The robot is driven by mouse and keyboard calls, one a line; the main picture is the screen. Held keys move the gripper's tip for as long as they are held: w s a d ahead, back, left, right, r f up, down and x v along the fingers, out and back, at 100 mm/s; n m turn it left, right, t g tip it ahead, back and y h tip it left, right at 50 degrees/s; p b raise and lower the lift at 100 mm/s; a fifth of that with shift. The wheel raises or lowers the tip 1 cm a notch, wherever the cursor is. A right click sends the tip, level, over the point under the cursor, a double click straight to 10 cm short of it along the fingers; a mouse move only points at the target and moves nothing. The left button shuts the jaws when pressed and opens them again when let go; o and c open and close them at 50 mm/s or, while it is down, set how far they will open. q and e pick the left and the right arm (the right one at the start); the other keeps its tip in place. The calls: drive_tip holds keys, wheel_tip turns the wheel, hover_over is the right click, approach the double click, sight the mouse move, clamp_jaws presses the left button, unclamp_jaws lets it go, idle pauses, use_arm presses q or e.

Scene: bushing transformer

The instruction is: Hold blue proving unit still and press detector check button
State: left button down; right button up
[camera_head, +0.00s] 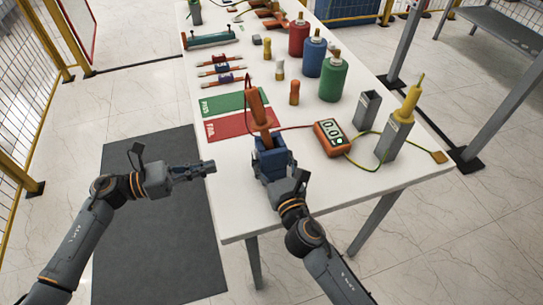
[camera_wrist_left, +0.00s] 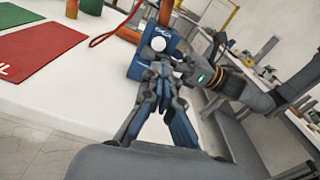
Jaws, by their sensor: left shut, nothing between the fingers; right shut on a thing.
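The blue proving unit (camera_head: 270,158) stands near the front edge of the white table. My right gripper (camera_head: 277,177) is shut on it from the front. An orange stick-shaped detector (camera_head: 259,110) stands upright, slightly tilted, at the top of the unit; its lower end is hard to make out. In the left wrist view the unit (camera_wrist_left: 146,62) shows a white round spot (camera_wrist_left: 158,44) on its face. My left gripper (camera_head: 208,168) is shut and empty, left of the unit and apart from it, at the table's front edge. Its fingers (camera_wrist_left: 162,76) overlap the unit in the left wrist view.
An orange meter (camera_head: 331,137) with a lit display lies right of the unit, with red and yellow leads. Green (camera_head: 222,104) and red (camera_head: 224,128) mats lie behind. A yellow probe (camera_head: 408,105) stands in a grey holder (camera_head: 393,139). Coloured bottles (camera_head: 333,80) stand farther back.

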drive_tip(key=shift+r, duration=0.1)
use_arm(q)
drive_tip(key=shift+d+r+n+t, duration=0.1)
drive_tip(key=shift+d+n+t, duration=0.65)
drive_tip(key=shift+t, duration=0.25)
drive_tip(key=n+t+y, duration=0.1)
drive_tip(key=n+t, duration=0.2)
drive_tip(key=a+n+t+y, duration=0.1)
drive_tip(key=n+t+y, duration=0.1)
drive_tip(key=n+t, duration=0.1)
drive_tip(key=n+t+y, duration=0.2)
drive_tip(key=n+t, duration=0.1)
drive_tip(key=t, duration=0.1)
drive_tip(key=shift+s+a+n, duration=0.2)
drive_tip(key=shift+a+n, duration=0.05)
drive_tip(key=shift+a, duration=0.05)
drive_tip(key=shift+a+f+n+t+y, duration=0.35)
drive_tip(key=shift+n+t+y, duration=0.2)
drive_tip(key=shift+y, duration=0.25)
drive_tip(key=shift+r, duration=0.1)
